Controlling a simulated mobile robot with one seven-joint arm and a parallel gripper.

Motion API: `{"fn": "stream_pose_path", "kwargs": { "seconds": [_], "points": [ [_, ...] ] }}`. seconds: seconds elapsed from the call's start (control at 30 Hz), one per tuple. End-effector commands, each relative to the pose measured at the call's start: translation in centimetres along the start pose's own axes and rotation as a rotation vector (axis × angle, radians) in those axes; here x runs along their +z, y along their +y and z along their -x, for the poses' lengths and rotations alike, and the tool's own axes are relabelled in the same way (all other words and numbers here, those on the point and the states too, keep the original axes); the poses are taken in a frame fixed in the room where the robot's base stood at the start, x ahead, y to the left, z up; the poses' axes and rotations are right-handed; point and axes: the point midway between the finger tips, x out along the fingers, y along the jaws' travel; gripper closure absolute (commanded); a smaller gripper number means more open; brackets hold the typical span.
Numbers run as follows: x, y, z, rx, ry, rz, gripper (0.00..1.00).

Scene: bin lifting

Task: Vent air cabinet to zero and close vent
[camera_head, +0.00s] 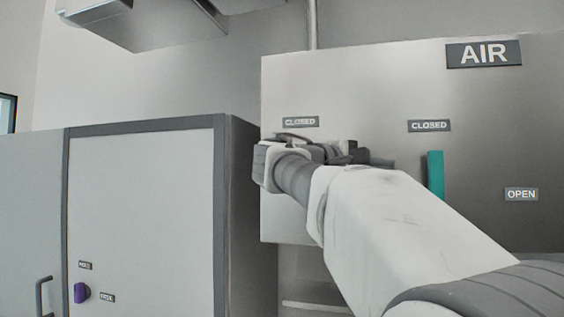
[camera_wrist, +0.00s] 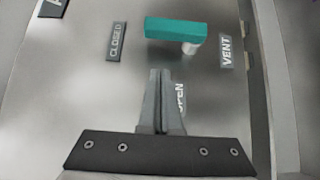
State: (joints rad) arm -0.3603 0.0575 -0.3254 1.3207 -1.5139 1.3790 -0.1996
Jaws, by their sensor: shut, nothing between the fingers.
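The grey air cabinet (camera_head: 340,90) bears an AIR sign (camera_head: 483,53). A teal handle (camera_head: 436,173) stands upright below the right CLOSED label (camera_head: 429,126), with an OPEN label (camera_head: 521,194) to its right. The wrist view, turned sideways, shows this teal handle (camera_wrist: 175,28) pointing towards its CLOSED label (camera_wrist: 116,41), away from the VENT label (camera_wrist: 226,50). My gripper (camera_wrist: 160,73) is shut and empty, apart from the handle. It partly covers another OPEN label (camera_wrist: 181,98). My arm hides the area below the left CLOSED label (camera_head: 301,121). No pressure gauge shows.
A grey cabinet (camera_head: 145,200) with a dark frame stands at the left, with a purple knob (camera_head: 81,292) low on its door. A black door handle (camera_head: 42,296) is at the lower left. A metal box (camera_head: 140,22) hangs above.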

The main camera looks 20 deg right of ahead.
Motion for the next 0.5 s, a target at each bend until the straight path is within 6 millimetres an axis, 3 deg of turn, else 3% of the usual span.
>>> {"fn": "stream_pose_path", "kwargs": {
  "seconds": [0.1, 0.2, 0.5],
  "points": [
    [0.1, 0.2, -2.6, 0.0, -0.004, 0.001, 1.0],
    [1.0, 0.1, -4.0, -0.002, -0.001, -0.001, 1.0],
    [2.8, 0.0, -5.8, 0.0, 0.001, 0.0, 1.0]
  ]
}}
